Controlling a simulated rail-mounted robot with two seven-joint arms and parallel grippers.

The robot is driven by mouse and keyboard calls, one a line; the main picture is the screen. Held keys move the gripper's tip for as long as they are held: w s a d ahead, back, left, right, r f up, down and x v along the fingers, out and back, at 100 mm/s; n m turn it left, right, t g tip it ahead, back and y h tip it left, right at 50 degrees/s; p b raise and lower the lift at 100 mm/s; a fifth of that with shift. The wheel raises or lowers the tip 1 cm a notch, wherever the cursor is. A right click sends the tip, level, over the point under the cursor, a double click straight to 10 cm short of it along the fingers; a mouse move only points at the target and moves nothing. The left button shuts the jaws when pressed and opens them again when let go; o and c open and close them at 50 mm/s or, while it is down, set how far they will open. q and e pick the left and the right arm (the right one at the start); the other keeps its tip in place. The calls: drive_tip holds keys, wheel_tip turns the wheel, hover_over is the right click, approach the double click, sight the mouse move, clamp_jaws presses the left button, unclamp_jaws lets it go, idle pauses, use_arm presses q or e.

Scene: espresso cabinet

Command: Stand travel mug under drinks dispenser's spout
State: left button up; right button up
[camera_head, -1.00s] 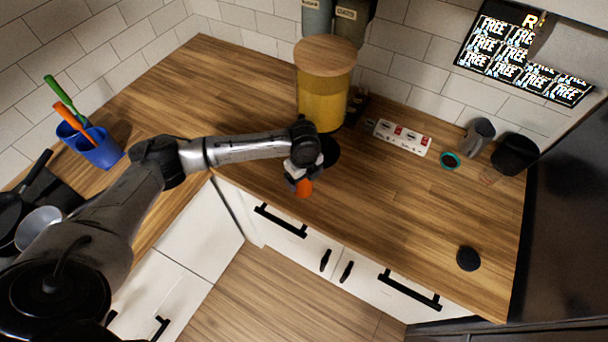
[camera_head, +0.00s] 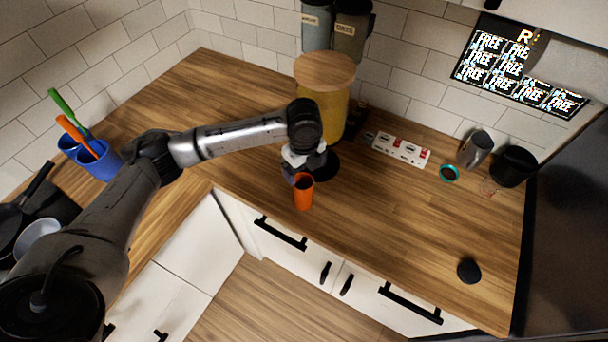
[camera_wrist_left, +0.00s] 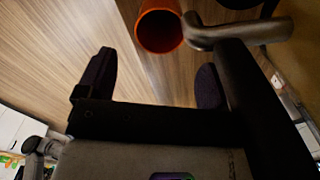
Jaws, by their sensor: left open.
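The dispenser's metal spout (camera_wrist_left: 240,32) ends beside the mug's rim in that view; I cannot tell whether the tip is directly above the opening. My left gripper (camera_head: 298,160) is open, between the mug and the dispenser in the head view. In the wrist view the gripper (camera_wrist_left: 155,70) has empty fingers, apart from the mug. The right gripper is not in view.
A black round base (camera_head: 325,167) lies under the dispenser. A dark round object (camera_head: 469,271) sits front right. The right-centre counter is clear.

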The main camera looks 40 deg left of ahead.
use_arm(q)
drive_tip(key=s+d+f+n+t+h, duration=0.25)
drive_tip(key=s+d+f+n, duration=0.25)
drive_tip(key=s+d+f, duration=0.8)
drive_tip(key=s+a+n+y, duration=0.1)
drive_tip(key=s+n, duration=0.5)
drive_tip(key=s, duration=0.1)
drive_tip(key=s+a+n+t+y, duration=0.1)
drive_tip(key=s+a+n, duration=0.1)
drive_tip(key=s+n, duration=0.5)
drive_tip(key=shift+s+a+f, duration=0.15)
drive_tip(key=shift+s+a, duration=0.15)
drive_tip(key=shift+s, duration=0.45)
